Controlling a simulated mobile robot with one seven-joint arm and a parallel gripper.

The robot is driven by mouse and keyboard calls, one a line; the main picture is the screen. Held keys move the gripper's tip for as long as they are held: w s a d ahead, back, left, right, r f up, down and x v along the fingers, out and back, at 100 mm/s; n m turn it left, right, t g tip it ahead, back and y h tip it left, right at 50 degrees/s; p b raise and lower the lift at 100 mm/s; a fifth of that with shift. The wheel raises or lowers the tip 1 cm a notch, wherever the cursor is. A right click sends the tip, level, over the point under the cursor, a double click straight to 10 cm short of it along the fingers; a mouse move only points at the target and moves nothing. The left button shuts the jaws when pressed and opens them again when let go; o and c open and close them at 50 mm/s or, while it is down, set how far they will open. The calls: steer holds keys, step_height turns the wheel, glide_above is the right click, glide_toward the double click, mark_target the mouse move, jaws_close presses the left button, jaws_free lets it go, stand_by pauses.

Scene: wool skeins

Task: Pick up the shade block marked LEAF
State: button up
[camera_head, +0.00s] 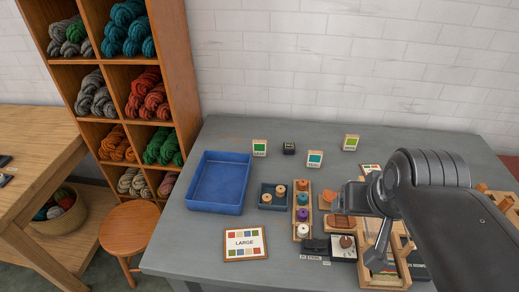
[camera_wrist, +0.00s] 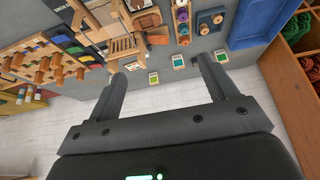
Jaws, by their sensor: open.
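Several small shade blocks stand near the back of the grey table. In the head view, one has a mid-green face (camera_head: 259,147), one a teal face (camera_head: 315,158) and one a yellow-green face (camera_head: 351,142). Their lettering is too small to read surely, so I cannot tell which says LEAF. The wrist view shows the yellow-green block (camera_wrist: 154,78), the teal block (camera_wrist: 178,61) and the mid-green block (camera_wrist: 221,56). My gripper (camera_wrist: 168,63) is open and empty, its fingers apart, with the teal block seen between the tips. It touches no block that I can see.
A small dark block (camera_head: 289,148) stands between the mid-green and teal blocks. A blue tray (camera_head: 191,180) is at left, with a spool rack (camera_head: 303,238) and a LARGE card (camera_head: 246,258) in front. My arm hides the right side. The back left of the table is mostly clear.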

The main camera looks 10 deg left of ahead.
steer(key=w+a+r, duration=0.2)
steer(key=w+a, duration=0.1)
steer(key=w, duration=1)
steer(key=g, duration=0.1)
glide_above(260, 148)
steer(key=s, duration=0.3)
step_height(260, 148, down, 24)
steer(key=r, duration=0.1)
steer(key=shift+n, duration=0.4)
steer(key=x, duration=1.1)
steer(key=shift+w+a, duration=0.15)
steer(key=shift+a, duration=0.05)
steer(key=shift+c, duration=0.6)
steer(key=c, duration=0.9)
steer(key=shift+r, duration=0.15)
steer(key=shift+c, duration=0.2)
